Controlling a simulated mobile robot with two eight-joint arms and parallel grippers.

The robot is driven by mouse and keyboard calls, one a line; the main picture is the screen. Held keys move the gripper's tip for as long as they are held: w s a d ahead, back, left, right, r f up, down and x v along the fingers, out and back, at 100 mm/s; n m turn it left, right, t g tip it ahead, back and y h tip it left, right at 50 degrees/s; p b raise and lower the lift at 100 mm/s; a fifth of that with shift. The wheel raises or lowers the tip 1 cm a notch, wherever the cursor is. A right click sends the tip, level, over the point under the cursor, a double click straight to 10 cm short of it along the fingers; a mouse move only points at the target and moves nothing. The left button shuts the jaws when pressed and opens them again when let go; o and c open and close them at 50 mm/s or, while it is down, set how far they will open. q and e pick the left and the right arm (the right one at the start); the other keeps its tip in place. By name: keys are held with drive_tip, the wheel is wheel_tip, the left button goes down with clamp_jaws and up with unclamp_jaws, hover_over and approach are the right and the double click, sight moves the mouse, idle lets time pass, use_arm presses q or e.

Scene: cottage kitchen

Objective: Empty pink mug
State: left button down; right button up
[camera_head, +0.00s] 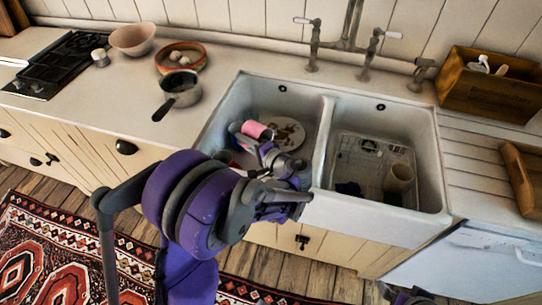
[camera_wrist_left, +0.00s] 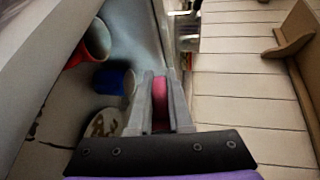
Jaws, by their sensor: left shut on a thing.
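The pink mug (camera_head: 258,130) is between the fingers of my left gripper (camera_head: 266,146), over the left basin of the white sink (camera_head: 322,203). My left gripper is shut on it. The mug looks tipped sideways; its contents cannot be made out. In the left wrist view a strip of the pink mug (camera_wrist_left: 160,112) shows between the two fingers (camera_wrist_left: 160,88); the rest is hidden. A small dark piece of my right arm (camera_head: 410,296) shows at the bottom edge, too cut off to tell its jaws.
A stained plate (camera_head: 288,131) lies in the left basin. The left wrist view shows a red vessel (camera_wrist_left: 97,38) and a blue one (camera_wrist_left: 108,79). The right basin holds a rack (camera_head: 360,157) and a beige cup (camera_head: 399,178). Taps (camera_head: 314,45) stand behind; a saucepan (camera_head: 181,88) stands left.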

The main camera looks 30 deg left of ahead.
use_arm(q)
drive_tip(key=shift+d+r+y, duration=0.1)
drive_tip(key=shift+d+y, duration=0.1)
drive_tip(key=shift+y, duration=0.1)
drive_tip(key=shift+s+d+r+t+y+b, duration=0.1)
drive_tip(key=shift+d+r+t+y+b, duration=0.1)
drive_tip(key=shift+r+y+b, duration=0.35)
drive_tip(key=shift+d+r+t+y+b, duration=0.1)
drive_tip(key=shift+r+t+y+b, duration=0.1)
drive_tip(key=shift+r+y, duration=0.4)
